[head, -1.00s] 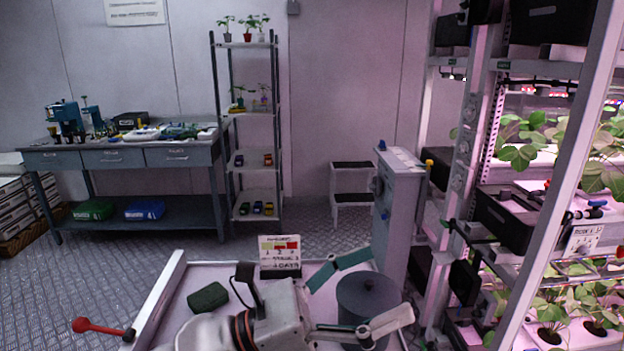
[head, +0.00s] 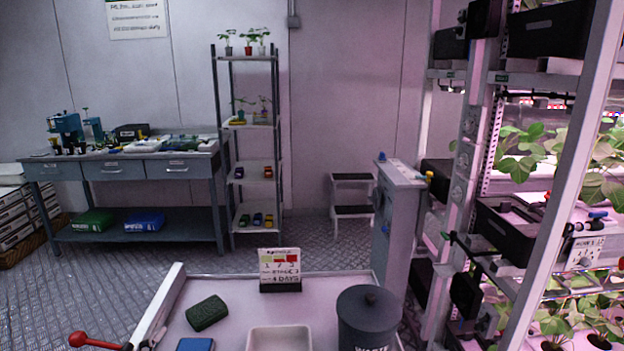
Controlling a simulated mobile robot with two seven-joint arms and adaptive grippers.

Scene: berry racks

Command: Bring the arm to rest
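Neither of my grippers nor my arms show in the head view now. In front of me is a pale tray-like cart top (head: 222,337) with a raised rim. On it lie a dark green pad (head: 207,313), a blue flat item (head: 196,344) cut off by the lower edge, and a shallow whitish tray (head: 279,338). A dark lidded waste bin (head: 366,318) stands at its right. A small sign card (head: 280,268) stands at its back edge.
A red-knobbed lever (head: 80,339) sticks out left of the cart. A lit plant rack (head: 545,200) and a grey cabinet (head: 398,215) stand close on the right. A workbench (head: 125,170), a shelf (head: 250,140) and a step stool (head: 352,195) stand behind. Open floor lies between.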

